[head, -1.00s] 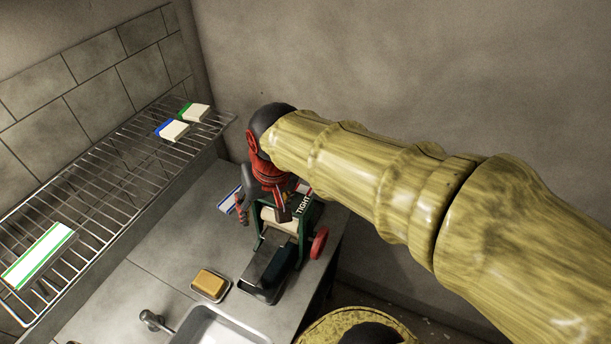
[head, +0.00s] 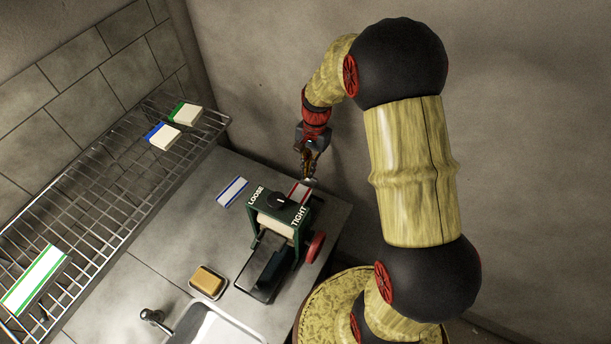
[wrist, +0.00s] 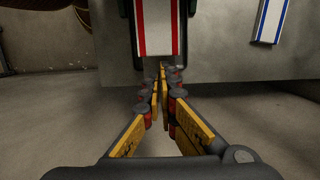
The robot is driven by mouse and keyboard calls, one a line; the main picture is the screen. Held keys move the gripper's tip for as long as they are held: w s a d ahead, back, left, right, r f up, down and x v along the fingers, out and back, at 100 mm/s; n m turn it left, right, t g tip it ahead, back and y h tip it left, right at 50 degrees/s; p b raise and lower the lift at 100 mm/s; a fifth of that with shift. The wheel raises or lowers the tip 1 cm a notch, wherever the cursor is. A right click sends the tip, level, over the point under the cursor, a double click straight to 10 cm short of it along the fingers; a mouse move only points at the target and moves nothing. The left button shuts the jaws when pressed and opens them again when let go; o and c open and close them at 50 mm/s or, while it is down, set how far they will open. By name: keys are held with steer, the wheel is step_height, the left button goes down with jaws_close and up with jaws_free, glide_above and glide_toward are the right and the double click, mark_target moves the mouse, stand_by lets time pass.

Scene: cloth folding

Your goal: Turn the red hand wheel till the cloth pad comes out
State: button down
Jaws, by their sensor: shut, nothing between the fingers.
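The wringer (head: 292,232) is a green frame on the counter, with a cream roller and a black knob on top between LOOSE and TIGHT. The red hand wheel (head: 316,247) is on its right side. A white cloth pad with red stripes (head: 300,191) sticks out at the back of the wringer; it also shows at the top of the wrist view (wrist: 158,28). My gripper (head: 309,178) is shut and empty behind the wringer, close to the red-striped pad, away from the wheel. Its fingertips meet in the wrist view (wrist: 161,75); whether they touch the pad I cannot tell.
A blue-striped pad (head: 232,191) lies left of the wringer. A soap dish (head: 208,283) and sink (head: 205,325) are in front. A wire rack (head: 110,200) at left holds several striped pads. The counter's right edge is close to the wheel; the wall is behind.

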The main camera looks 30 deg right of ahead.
mark_target(297, 199)
steer(key=s+a, duration=0.2)
steer(key=a, duration=0.1)
steer(key=s+a, duration=0.4)
steer(key=a, duration=0.1)
steer(key=shift+s+a, duration=0.2)
steer(key=shift+a, duration=0.15)
steer(key=shift+s+f, duration=0.15)
steer(key=shift+f, duration=0.6)
steer(key=shift+f, duration=0.1)
steer(key=shift+w+d, duration=0.8)
steer(key=shift+d, duration=0.35)
